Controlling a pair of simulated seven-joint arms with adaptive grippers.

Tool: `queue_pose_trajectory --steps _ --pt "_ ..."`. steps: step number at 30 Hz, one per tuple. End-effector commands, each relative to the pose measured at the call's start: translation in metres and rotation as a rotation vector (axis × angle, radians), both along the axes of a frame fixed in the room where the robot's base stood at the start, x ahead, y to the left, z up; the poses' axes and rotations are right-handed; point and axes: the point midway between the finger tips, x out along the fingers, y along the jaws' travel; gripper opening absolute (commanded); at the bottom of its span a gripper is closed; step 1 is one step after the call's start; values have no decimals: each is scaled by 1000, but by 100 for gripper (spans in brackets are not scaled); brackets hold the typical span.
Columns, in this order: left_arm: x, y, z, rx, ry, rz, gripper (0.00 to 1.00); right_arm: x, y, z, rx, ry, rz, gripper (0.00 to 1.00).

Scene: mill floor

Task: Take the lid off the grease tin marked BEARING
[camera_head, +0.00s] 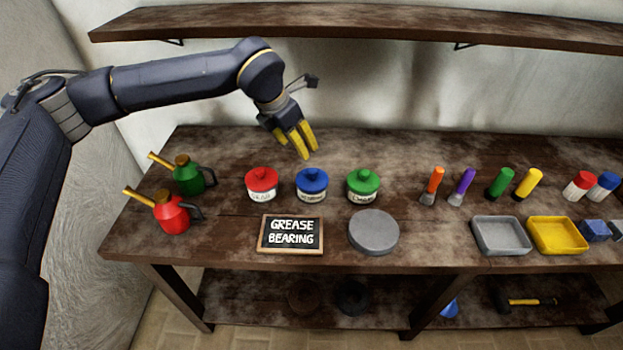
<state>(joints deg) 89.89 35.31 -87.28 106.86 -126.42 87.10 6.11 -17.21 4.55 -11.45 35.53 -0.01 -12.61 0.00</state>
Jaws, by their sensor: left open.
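Three small tins with knobbed lids stand in a row on the bench: one with a red lid (262,180), one with a blue lid (312,181), one with a green lid (363,182). All lids are on. Each tin has a white label, but the lettering is too small to read surely. A small black sign (291,234) in front reads GREASE BEARING. My left gripper (304,151) has yellow fingers and is open and empty, pointing down above and behind the red and blue tins. My right gripper is not in view.
A round grey disc (374,231) lies in front of the green tin. Green (188,177) and red (172,214) oil cans stand at left. Brushes, markers, a grey tray (501,235) and a yellow tray (557,235) are at right. A shelf (350,22) hangs above.

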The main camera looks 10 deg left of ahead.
Motion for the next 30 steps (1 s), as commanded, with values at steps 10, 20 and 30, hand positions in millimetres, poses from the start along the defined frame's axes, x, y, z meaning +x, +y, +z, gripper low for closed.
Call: queue_pose_trajectory --steps 10,20,30 --pt "18 -16 -59 -1 2 0 51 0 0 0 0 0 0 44" --pt "26 -23 -84 -2 2 1 51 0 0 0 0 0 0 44" --pt "31 -26 -101 -1 2 0 51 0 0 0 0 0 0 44"
